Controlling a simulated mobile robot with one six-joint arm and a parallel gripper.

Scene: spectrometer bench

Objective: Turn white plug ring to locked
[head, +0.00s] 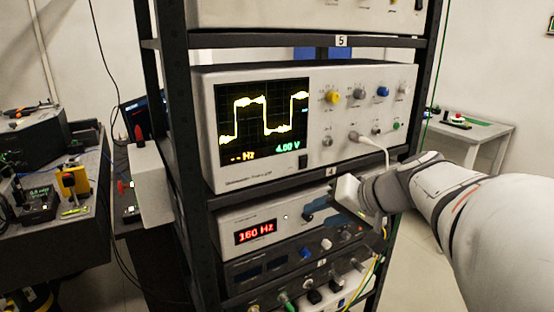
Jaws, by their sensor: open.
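A white plug with a pale ring (354,136) sits in a lower socket on the front of the oscilloscope (258,177). Its white cable (383,147) curves right and down behind my arm. Whether the ring is locked is too small to tell. My gripper (345,195) is open, below the oscilloscope and in front of the right part of the 160 Hz unit (225,222). It is apart from the plug and lower. Its fingertips are hard to make out, and it hides part of that unit's panel.
Coloured knobs, including a yellow one (332,97) and a blue one (382,91), sit above the plug. A dark rack post (427,80) stands to the right. More instruments with cables fill the lower shelves. A cluttered bench (60,245) is at left.

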